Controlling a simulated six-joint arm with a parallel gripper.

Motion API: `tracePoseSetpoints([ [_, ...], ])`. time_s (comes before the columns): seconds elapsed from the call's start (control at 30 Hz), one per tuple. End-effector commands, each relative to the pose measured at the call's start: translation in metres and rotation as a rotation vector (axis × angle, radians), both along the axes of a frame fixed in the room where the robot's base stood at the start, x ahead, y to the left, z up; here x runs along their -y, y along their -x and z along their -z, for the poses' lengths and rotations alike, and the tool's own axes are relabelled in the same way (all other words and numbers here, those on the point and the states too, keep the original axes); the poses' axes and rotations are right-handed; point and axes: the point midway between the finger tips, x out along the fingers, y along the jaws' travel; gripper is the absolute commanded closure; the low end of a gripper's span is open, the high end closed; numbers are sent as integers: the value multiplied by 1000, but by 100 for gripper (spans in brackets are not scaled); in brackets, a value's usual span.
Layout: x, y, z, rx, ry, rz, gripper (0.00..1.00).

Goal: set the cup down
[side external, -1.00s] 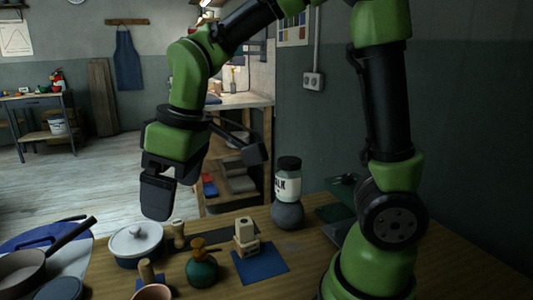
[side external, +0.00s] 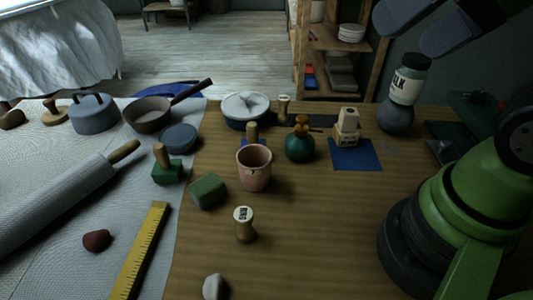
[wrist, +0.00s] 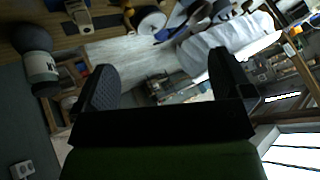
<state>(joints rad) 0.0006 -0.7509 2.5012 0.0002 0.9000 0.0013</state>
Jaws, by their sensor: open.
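A pinkish cup (side external: 254,170) stands upright on the wooden table in the side view, apart from my gripper. My gripper shows at the top right of the side view (side external: 410,30), partly cut off, high above the table. In the wrist view my gripper (wrist: 163,82) has its two dark fingers wide apart with nothing between them. I cannot make out the cup in the wrist view.
A labelled jar (side external: 408,80) sits on a grey round base at right.

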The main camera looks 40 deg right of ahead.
Motion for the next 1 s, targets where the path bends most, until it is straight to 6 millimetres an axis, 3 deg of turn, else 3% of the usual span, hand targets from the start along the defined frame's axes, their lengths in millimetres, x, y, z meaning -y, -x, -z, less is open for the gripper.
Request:
tracePoseSetpoints([
  [0.13, 0, -2, 7, -52, 47, -44, 2],
  [0.27, 3, -7, 28, -209, 209, -192, 2],
  [0.47, 11, -23, 68, -499, 633, -569, 2],
  [0.67, 7, -53, 101, -680, 1118, -983, 2],
  [0.87, -26, -89, 139, -723, 1642, -1414, 2],
  [1.0, -65, -103, 174, -656, 1998, -1704, 2],
])
